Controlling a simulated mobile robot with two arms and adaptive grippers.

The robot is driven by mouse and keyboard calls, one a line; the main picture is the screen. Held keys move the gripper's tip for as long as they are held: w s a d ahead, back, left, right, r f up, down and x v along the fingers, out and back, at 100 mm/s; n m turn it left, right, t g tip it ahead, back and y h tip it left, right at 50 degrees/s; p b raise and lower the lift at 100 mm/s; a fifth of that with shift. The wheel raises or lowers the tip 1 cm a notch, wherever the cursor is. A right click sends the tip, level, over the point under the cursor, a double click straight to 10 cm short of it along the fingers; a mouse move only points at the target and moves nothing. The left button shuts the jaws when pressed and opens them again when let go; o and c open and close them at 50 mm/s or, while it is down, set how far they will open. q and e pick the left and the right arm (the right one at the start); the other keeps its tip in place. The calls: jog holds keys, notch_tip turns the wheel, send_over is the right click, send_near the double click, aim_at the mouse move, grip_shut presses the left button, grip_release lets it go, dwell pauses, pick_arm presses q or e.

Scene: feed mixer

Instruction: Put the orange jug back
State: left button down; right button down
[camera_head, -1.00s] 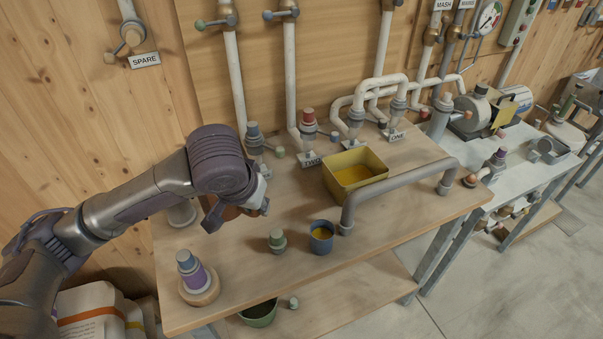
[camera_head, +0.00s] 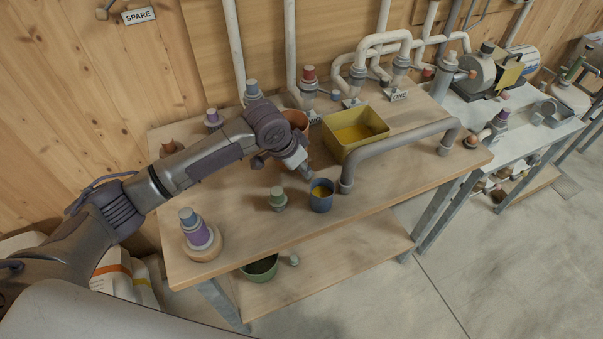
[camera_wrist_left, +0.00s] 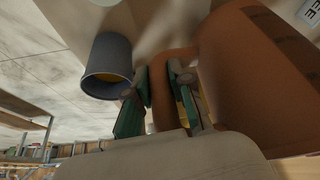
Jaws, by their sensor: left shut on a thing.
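The orange jug (camera_head: 297,118) is at the back middle of the wooden bench, left of the yellow tub, partly hidden by my left gripper (camera_head: 292,163). In the left wrist view the jug's large curved body (camera_wrist_left: 258,70) fills the right side. There the two green-padded fingers of my left gripper (camera_wrist_left: 163,92) are shut on its handle. I cannot tell whether the jug touches the bench. My right gripper is not in view.
A yellow tub (camera_head: 337,152) with yellow contents stands right of the jug. A blue cup (camera_head: 321,200) and a green-grey fitting (camera_head: 278,202) stand in front. A grey pipe rail (camera_head: 400,140) arches at the right. Bare bench (camera_head: 235,190) lies at front left.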

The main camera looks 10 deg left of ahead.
pick_arm(q)
jog(key=shift+f, duration=1.7)
jog(key=shift+f, duration=0.1)
jog(key=c, duration=1.3)
grip_release()
jog(key=shift+s, duration=0.1)
jog(key=v, duration=1.2)
jog(key=shift+b, duration=0.4)
